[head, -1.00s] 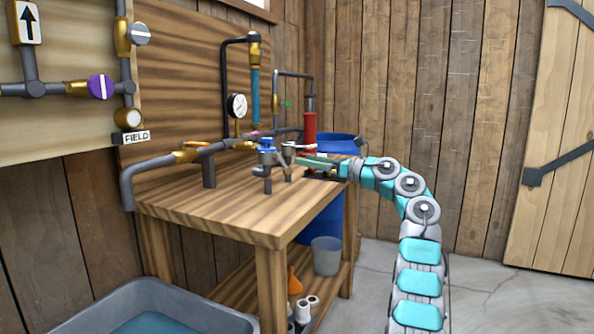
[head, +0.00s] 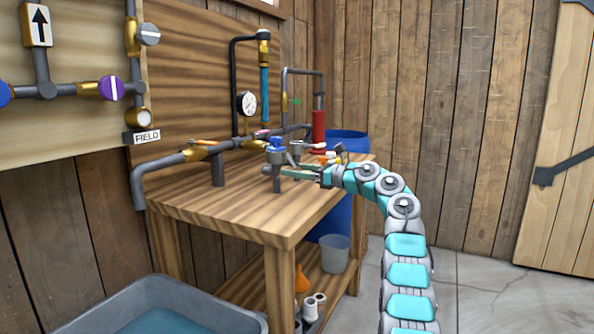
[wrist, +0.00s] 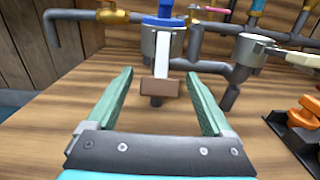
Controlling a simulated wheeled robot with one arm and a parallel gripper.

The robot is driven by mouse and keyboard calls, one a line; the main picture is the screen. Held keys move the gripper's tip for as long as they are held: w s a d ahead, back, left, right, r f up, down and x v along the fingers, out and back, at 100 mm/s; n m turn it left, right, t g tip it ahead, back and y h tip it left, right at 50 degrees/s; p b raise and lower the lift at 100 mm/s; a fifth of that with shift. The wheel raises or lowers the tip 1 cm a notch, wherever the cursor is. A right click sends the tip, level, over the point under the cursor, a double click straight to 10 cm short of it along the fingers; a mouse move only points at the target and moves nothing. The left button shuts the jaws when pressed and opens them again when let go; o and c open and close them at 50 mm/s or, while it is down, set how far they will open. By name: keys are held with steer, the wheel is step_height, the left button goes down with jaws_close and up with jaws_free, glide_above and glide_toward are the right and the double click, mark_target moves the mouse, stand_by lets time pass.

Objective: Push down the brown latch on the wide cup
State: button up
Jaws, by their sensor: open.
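A grey metal cup (wrist: 165,45) with a blue top stands on a pipe post above the bench; it also shows in the head view (head: 276,157). A brown latch (wrist: 160,87) sits at the lower end of a white strip on its near side. My gripper (wrist: 159,74) is open and empty. Its two green fingers point at the cup, one to each side of the latch, apart from it. In the head view my gripper (head: 277,172) is at the cup, and the latch cannot be made out there.
A second metal cup (wrist: 253,50) with a pale lever stands to the right. Orange and black parts (wrist: 300,120) lie at the right on the wooden bench (wrist: 60,140). Pipes (head: 170,160) run behind the cups. The bench's front left is clear.

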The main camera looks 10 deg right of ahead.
jaws_close()
steer(key=shift+f, duration=0.15)
stand_by(0.5)
